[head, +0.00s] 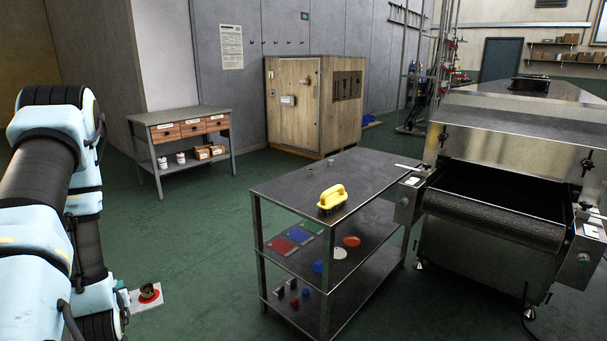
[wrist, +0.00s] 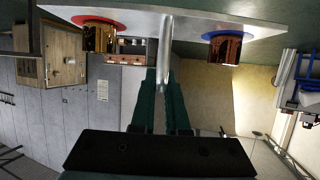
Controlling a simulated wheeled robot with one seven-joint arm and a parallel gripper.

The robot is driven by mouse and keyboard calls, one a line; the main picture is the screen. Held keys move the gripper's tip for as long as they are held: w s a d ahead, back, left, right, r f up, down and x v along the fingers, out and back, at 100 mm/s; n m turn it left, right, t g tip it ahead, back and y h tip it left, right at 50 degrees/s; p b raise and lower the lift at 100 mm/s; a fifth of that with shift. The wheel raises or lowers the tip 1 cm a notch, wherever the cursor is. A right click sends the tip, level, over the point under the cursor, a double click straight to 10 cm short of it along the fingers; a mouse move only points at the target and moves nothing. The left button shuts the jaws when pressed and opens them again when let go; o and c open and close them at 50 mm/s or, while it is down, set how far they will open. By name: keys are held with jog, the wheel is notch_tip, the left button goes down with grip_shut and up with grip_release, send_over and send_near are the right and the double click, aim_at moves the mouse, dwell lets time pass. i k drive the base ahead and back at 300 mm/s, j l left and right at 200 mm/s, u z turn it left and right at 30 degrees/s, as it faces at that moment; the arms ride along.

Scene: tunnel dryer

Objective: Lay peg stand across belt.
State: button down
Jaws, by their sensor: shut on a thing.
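The peg stand is a pale plate (wrist: 140,20) with a central metal post, a bronze piece on a red disc (wrist: 98,36) and another on a blue disc (wrist: 223,47). My gripper (wrist: 166,90) is shut on the post. In the head view, one end of the peg stand (head: 145,301) shows at the lower left beside my arm, above the floor; my arm hides the rest. The belt (head: 497,217) is dark mesh at the mouth of the steel tunnel dryer on the right, well away from the stand. Its visible front part is bare.
A steel cart (head: 268,192) stands left of the dryer, with a yellow-handled brush (head: 332,197) on top and coloured pieces on its shelves. A workbench (head: 183,117) and a wooden cabinet (head: 315,105) stand behind. Green floor (head: 190,240) is open between my arm and the cart.

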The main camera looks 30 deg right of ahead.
aim_at(494, 195)
jog(key=l+z, duration=0.1)
jog(key=z, duration=0.25)
jog(key=k+l+z, duration=0.1)
jog(key=z, duration=0.6)
jog(key=i+l, duration=0.2)
jog(key=l, duration=0.15)
jog(key=i+l, duration=0.2)
jog(key=l, duration=0.15)
jog(key=i+l, duration=0.2)
jog(key=l, duration=0.15)
jog(key=i+l, duration=0.2)
jog(key=l, duration=0.15)
